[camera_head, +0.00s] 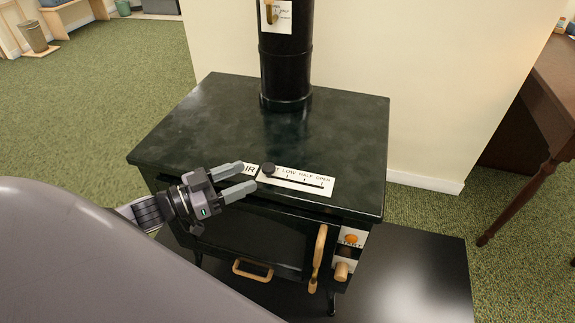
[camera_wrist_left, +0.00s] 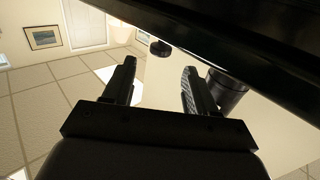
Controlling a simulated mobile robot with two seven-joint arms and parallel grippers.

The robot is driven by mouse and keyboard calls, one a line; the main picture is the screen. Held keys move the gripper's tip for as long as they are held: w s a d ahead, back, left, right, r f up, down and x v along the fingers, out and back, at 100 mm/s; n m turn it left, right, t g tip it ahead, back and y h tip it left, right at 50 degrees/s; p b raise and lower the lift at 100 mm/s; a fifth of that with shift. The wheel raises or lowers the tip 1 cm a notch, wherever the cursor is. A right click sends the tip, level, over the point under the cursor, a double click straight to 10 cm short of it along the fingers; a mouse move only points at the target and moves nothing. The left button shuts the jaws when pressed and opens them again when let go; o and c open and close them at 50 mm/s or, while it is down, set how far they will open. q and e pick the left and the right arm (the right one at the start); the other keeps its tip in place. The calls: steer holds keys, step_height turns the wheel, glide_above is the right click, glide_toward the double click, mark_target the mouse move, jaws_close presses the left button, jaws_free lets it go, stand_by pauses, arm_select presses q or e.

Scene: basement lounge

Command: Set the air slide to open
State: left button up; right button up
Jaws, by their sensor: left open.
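The air slide (camera_head: 297,181) is a white plate on the top front edge of the dark green stove. LOW, HALF and OPEN can be read rightward along its slot. Its round black knob (camera_head: 268,169) sits at the left end, left of LOW, away from OPEN at the right end. My left gripper (camera_head: 250,177) is open and empty, its fingertips just left of the knob and over the AIR lettering, partly hiding it. In the left wrist view the knob (camera_wrist_left: 160,48) appears ahead of the spread fingers (camera_wrist_left: 158,68). My right gripper is not in view.
The black stove pipe (camera_head: 286,55) rises behind the slide and carries a small white plate with a handle (camera_head: 268,12). A wooden table (camera_head: 550,90) stands at right.

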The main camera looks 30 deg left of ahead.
mark_target(268, 167)
arm_select(q)
steer(key=shift+w+d, duration=0.1)
steer(key=shift+w, duration=0.25)
steer(key=shift+b+x, duration=0.5)
steer(key=shift+x, duration=2.9)
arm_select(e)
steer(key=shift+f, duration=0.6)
arm_select(q)
steer(key=shift+c, duration=0.3)
